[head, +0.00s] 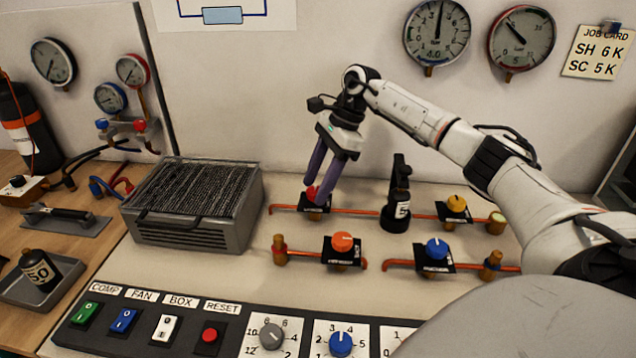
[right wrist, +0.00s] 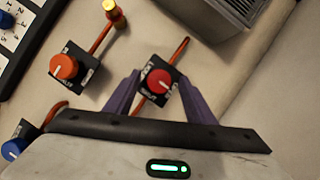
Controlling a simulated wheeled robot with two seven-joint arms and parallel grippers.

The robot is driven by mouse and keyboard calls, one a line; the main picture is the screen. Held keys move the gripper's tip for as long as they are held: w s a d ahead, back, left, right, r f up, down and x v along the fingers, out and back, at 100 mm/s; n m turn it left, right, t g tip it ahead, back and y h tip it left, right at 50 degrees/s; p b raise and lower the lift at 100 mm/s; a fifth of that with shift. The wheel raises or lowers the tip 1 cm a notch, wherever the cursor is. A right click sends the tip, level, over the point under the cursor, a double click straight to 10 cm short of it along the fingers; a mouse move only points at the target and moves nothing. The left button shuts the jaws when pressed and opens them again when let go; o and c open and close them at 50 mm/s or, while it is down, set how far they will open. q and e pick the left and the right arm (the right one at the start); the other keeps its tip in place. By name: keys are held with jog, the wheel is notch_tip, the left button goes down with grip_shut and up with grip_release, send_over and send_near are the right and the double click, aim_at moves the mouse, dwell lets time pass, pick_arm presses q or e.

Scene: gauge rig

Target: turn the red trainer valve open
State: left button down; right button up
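The red trainer valve has a round red knob (head: 311,193) on a black plate, set on a copper pipe at the back of the bench. In the right wrist view the red knob (right wrist: 159,82) shows a pale pointer mark. My left gripper is not in view.
An orange valve (head: 342,242), a blue valve (head: 437,248) and a yellow valve (head: 457,203) sit nearby. A grey finned box (head: 180,236) is at left. The switch panel (head: 137,336) runs along the front.

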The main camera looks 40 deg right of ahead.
jog(key=v, duration=1)
jog(key=shift+b, duration=0.3)
jog(key=shift+s, duration=0.1)
